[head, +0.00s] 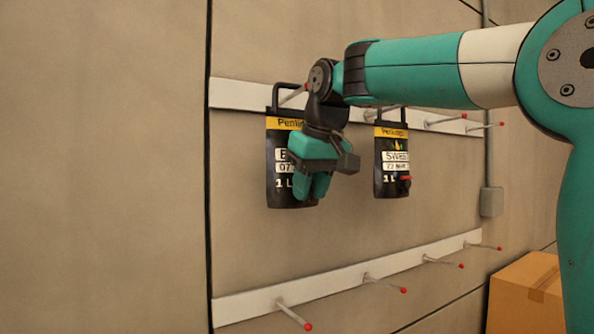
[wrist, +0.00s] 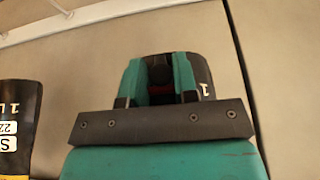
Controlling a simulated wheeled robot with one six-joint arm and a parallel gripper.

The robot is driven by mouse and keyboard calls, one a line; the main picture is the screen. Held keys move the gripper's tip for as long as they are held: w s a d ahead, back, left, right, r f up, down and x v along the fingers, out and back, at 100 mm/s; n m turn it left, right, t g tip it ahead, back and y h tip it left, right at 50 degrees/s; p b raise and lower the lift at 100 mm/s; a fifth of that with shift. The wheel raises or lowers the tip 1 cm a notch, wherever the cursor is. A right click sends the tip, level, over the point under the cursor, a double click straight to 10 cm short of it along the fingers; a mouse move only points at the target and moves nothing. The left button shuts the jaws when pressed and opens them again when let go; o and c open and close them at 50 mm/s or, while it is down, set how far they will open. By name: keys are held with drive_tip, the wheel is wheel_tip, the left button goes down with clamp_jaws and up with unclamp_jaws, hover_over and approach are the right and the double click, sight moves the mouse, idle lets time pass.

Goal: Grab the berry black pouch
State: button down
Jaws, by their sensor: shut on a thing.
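A black pouch (head: 279,165) with a yellow top band hangs at the left of the upper rail. Its label begins with "B" and "07", and the rest is hidden by my gripper. My gripper (head: 318,188) is at the pouch's lower right front, shut on it. In the wrist view the gripper's teal fingers (wrist: 160,80) stand against the black pouch (wrist: 201,72), with a dark red part between them. The pouch's handle loop is still at the upper rail. How much of the pouch is between the fingers is hidden.
A second black pouch labelled "SWEET" (head: 391,165) hangs just to the right; it also shows at the left of the wrist view (wrist: 16,125). Red-tipped pegs stick out from the upper rail and lower rail (head: 240,306). A cardboard box (head: 520,295) stands at lower right.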

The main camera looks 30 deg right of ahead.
drive_tip(key=shift+r, duration=0.35)
